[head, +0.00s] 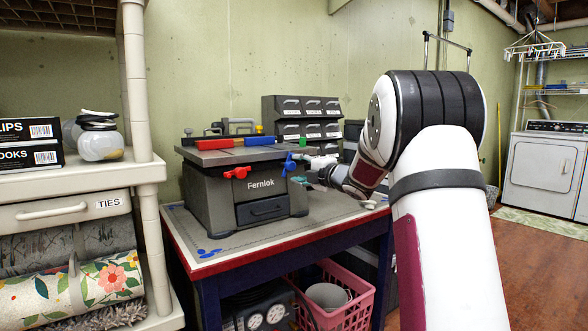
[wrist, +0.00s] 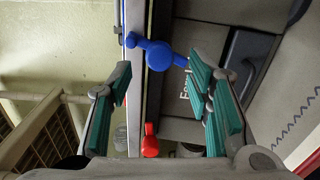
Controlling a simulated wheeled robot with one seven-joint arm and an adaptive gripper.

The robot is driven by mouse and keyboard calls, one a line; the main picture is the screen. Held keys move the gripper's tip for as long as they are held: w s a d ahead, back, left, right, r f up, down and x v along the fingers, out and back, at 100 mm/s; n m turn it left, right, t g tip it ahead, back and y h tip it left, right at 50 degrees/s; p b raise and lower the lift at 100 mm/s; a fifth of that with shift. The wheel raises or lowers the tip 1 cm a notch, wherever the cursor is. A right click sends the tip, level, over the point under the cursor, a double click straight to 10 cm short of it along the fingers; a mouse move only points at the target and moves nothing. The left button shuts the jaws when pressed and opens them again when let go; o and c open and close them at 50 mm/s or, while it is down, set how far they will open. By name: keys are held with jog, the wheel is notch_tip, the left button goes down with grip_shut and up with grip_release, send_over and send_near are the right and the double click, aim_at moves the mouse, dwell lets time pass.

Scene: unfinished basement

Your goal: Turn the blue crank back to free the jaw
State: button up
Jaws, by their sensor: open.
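The blue crank (head: 289,163) is on the right part of the front of the grey Fernlok unit (head: 225,196). In the wrist view, the blue crank (wrist: 159,55) shows a round hub and short arms with knobs, lying tilted. My gripper (head: 303,170) is beside it on the right, partly overlapping it in the head view. In the wrist view my gripper (wrist: 162,82) is open, its teal pads apart with the crank between and ahead of them. I see gaps on both sides. A red bar (head: 213,144) and a blue bar (head: 258,140) lie on the unit's top; their clamping state is unclear.
A red crank (head: 237,173) sits left on the same front; it also shows in the wrist view (wrist: 150,141). The unit stands on a red-edged table (head: 225,264). A shelf (head: 110,170) stands close on the left; small drawers (head: 303,106) stand behind.

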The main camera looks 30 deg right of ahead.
jog(key=s, duration=0.8)
jog(key=shift+r, duration=0.15)
jog(key=shift+d, duration=0.1)
